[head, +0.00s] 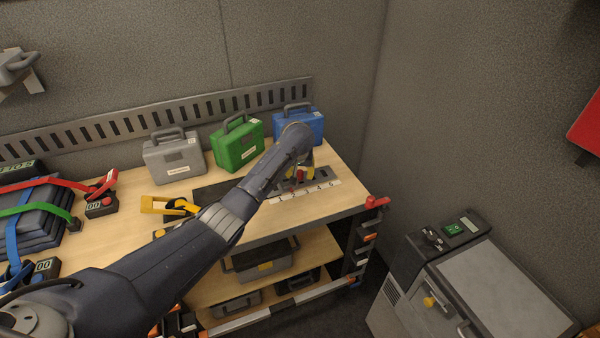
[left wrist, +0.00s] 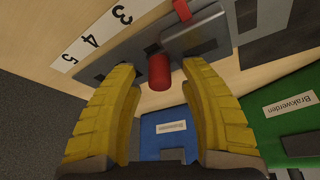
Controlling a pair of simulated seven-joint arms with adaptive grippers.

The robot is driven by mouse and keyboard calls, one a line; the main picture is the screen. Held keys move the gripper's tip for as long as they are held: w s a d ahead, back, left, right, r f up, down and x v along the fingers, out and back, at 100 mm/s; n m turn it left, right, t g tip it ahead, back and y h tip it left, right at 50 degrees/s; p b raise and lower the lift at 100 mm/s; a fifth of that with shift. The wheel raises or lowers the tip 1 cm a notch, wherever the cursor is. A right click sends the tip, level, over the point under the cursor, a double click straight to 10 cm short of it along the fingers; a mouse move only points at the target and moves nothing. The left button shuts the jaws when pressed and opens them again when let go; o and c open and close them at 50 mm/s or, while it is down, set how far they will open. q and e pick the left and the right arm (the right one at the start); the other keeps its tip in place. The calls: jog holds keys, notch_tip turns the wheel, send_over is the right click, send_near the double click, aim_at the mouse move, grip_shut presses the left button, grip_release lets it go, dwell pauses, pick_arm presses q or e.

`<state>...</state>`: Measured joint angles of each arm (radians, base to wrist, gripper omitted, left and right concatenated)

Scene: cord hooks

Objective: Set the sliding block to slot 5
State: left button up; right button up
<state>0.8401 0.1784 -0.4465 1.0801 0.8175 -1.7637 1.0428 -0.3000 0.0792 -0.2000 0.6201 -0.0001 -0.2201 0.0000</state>
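The number strip (head: 305,190) lies along the front of a dark track plate (head: 318,180) on the bench; 3, 4 and 5 read clearly on the strip in the left wrist view (left wrist: 92,40). A red knob (left wrist: 159,73) stands up from the track, with a grey block (left wrist: 195,32) beside it. Which slot the sliding block is at, I cannot tell. My left gripper (left wrist: 160,92) has its yellow fingers spread, one on each side of the red knob, with visible gaps. In the head view my left gripper (head: 302,175) is over the track, partly hidden by my wrist. My right gripper is not in view.
Grey (head: 173,157), green (head: 237,145) and blue (head: 300,124) cases stand behind the track along the back. A yellow strap piece (head: 168,206) lies to the left. A red clamp (head: 376,202) is at the bench's right corner. A grey machine (head: 480,285) stands at the right.

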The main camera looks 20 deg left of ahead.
pick_arm(q)
grip_shut()
jog(key=shift+w+r, duration=0.1)
dwell(0.4)
